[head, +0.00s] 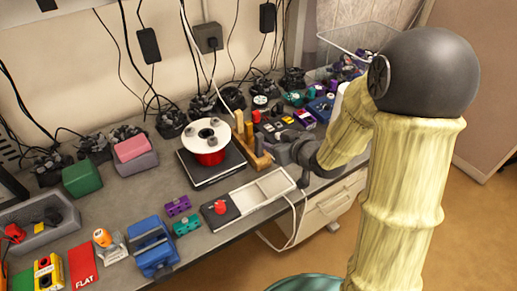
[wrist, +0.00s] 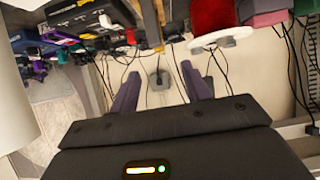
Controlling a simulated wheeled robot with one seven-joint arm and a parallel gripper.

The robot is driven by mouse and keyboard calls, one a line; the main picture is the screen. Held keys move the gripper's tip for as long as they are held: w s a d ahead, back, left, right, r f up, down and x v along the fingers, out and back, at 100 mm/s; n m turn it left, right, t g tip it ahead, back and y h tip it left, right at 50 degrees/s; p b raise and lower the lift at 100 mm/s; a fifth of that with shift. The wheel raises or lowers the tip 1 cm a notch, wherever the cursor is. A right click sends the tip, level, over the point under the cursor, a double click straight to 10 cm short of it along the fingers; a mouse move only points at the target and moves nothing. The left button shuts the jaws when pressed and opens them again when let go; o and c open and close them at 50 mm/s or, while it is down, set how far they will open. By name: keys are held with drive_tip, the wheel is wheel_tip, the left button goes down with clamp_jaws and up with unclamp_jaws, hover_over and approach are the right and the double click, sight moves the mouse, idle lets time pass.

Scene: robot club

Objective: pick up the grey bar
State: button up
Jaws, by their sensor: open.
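I cannot pick out the grey bar with certainty. A grey block (head: 137,164) lies under a pink block (head: 132,148) towards the back left of the bench in the head view. It may or may not be the bar. My gripper (wrist: 163,88) is open, with nothing between its two fingers in the wrist view. In the head view its dark body is over the right part of the bench, right of the wooden block with upright pegs (head: 249,137). The fingertips are hard to make out there.
A red spool with a white flange (head: 208,135) stands on a black plate left of the pegs. A white tray (head: 265,191) with a red knob lies near the front edge. A blue vise (head: 152,247) and small purple and teal blocks are left of it. Cables hang behind.

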sight(260, 136)
drive_tip(key=p+x, duration=0.1)
drive_tip(key=x, duration=0.6)
drive_tip(key=shift+w+a+f, duration=0.1)
drive_tip(key=shift+w+f, duration=0.05)
drive_tip(key=shift+w, duration=0.2)
drive_tip(key=shift+d+f+p+x, duration=0.15)
drive_tip(key=shift+p+x, duration=0.45)
drive_tip(key=shift+x, duration=0.35)
drive_tip(key=shift+d+f+p+x, duration=0.1)
drive_tip(key=shift+d+p+x, duration=0.1)
drive_tip(key=shift+p+x, duration=0.6)
drive_tip(key=shift+x, duration=0.9)
clamp_jaws()
drive_tip(key=shift+r, duration=0.1)
